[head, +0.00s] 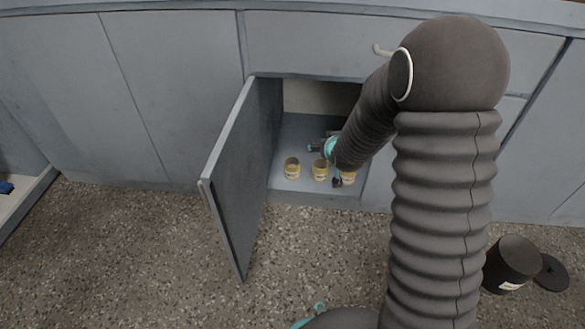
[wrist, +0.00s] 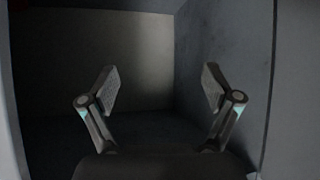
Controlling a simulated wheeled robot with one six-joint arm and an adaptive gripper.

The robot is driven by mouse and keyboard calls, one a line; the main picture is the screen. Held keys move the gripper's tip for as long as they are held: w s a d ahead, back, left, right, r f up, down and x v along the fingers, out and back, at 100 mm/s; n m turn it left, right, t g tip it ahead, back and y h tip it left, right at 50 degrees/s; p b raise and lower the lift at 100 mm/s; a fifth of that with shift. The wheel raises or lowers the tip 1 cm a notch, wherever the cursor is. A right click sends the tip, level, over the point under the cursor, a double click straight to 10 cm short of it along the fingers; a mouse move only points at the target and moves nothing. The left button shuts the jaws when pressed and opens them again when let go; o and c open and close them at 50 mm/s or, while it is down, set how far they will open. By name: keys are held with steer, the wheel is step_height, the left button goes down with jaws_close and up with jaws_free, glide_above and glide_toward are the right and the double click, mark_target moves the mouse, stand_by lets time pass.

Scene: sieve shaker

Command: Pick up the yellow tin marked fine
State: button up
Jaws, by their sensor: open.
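Several small yellow tins stand upright on the floor of an open cabinet in the head view: a left tin (head: 292,168), a middle tin (head: 320,171) and a right tin (head: 349,178) partly hidden by my gripper. Their labels are too small to read, so I cannot tell which is marked fine. My gripper (wrist: 160,89) is inside the cabinet opening, close to the middle and right tins in the head view. Its fingers are spread wide and empty in the wrist view. No tin shows in the wrist view, only dark cabinet walls.
The cabinet door (head: 240,180) stands open at the left of the opening. The cabinet floor (head: 300,130) is bare behind the tins. A black cylinder (head: 513,260) and a black disc (head: 552,272) are on the speckled floor at right. The floor at left is clear.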

steer(key=w+a+f+y, duration=0.15)
steer(key=a+f, duration=0.25)
steer(key=f, duration=0.7)
steer(key=n+t+y+b, duration=0.1)
steer(key=t, duration=0.1)
glide_toward(294, 172)
steer(key=b+x, duration=0.2)
steer(key=x, duration=1.1)
steer(key=shift+f, duration=0.2)
steer(key=c, duration=1.3)
